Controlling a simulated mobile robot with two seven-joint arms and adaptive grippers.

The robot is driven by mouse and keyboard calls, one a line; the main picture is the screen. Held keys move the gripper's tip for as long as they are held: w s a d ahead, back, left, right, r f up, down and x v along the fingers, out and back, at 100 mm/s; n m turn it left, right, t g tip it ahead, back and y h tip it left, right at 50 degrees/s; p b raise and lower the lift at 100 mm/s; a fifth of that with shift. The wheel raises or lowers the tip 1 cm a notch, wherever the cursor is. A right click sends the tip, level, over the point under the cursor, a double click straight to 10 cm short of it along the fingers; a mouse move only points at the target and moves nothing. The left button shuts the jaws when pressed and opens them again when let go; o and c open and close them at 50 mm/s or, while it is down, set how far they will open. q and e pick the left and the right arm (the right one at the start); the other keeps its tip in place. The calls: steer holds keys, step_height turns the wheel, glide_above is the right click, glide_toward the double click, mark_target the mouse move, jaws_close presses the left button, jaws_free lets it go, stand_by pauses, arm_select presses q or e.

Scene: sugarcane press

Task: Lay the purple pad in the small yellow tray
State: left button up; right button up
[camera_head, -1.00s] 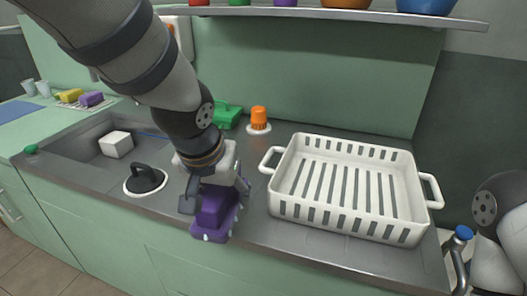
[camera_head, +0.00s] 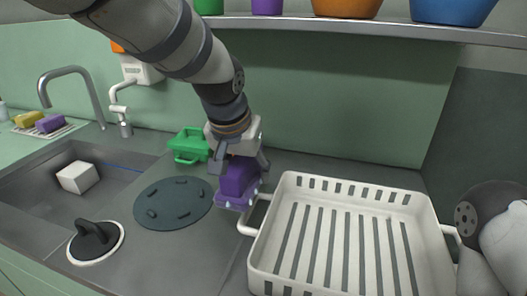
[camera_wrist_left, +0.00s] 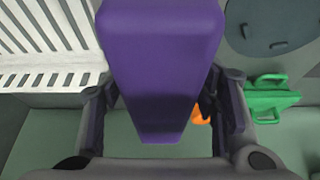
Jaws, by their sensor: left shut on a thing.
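My left gripper (camera_head: 238,184) is shut on a purple pad (camera_head: 239,180), a thick block with small pale knobs along its lower edge. It holds the pad above the grey counter, just left of the white basket's handle. In the left wrist view the pad (camera_wrist_left: 160,60) fills the middle, between the fingers of the left gripper (camera_wrist_left: 165,115). Another purple block (camera_head: 49,123) lies on a rack at the far left, beside a yellow block (camera_head: 27,119). I cannot make out a small yellow tray. My right gripper is out of view.
A white slotted basket (camera_head: 345,190) stands on the right of the counter. A dark round disc (camera_head: 172,203), a green handled box (camera_head: 188,146) and a black-handled plug (camera_head: 95,240) are left of the gripper. The sink (camera_head: 118,165) holds a white block (camera_head: 77,177).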

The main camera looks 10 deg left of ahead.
arm_select(q)
steer(key=w+a+f, duration=0.2)
steer(key=f, duration=0.1)
steer(key=w+a+f, duration=0.1)
steer(key=f, duration=0.1)
steer(key=shift+a+f+b, duration=0.25)
steer(key=shift+a+b, duration=0.05)
steer(key=shift+a, duration=0.05)
steer(key=shift+w+a+f, duration=0.1)
steer(key=shift+a+f, duration=0.05)
steer(key=shift+f, duration=0.75)
steer(key=shift+w+a+f, duration=0.1)
steer(key=shift+f, duration=0.8)
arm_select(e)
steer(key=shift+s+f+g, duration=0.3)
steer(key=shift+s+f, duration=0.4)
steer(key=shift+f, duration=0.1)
arm_select(q)
steer(key=shift+f, duration=0.2)
steer(key=o, duration=0.8)
steer(key=shift+c, duration=0.2)
